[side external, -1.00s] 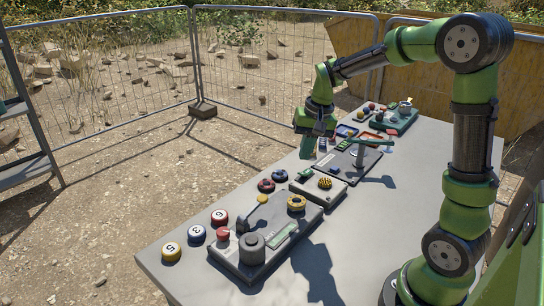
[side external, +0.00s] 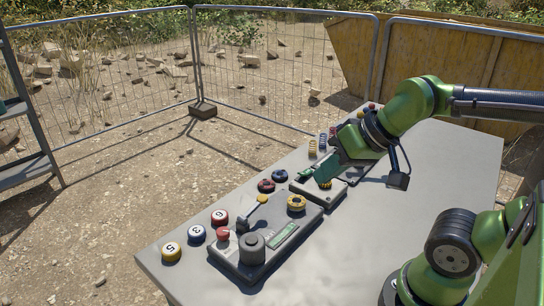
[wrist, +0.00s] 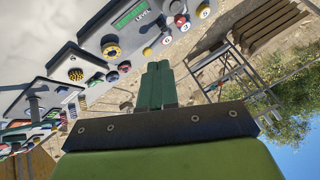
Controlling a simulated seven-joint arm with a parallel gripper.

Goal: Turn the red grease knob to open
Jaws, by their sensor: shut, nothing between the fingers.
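A round red knob (side external: 266,185) with a dark rim sits at the table's far edge, beside a blue one (side external: 279,175). It also shows in the wrist view (wrist: 124,66). No readable label tells which red part is the grease knob. My gripper (side external: 325,172) is shut and empty, tilted down-left above a small box with a yellow knob, right of the red knob and apart from it. In the wrist view its green fingers (wrist: 158,66) are pressed together.
More panels stand behind my arm, partly hidden. The near-right tabletop is clear.

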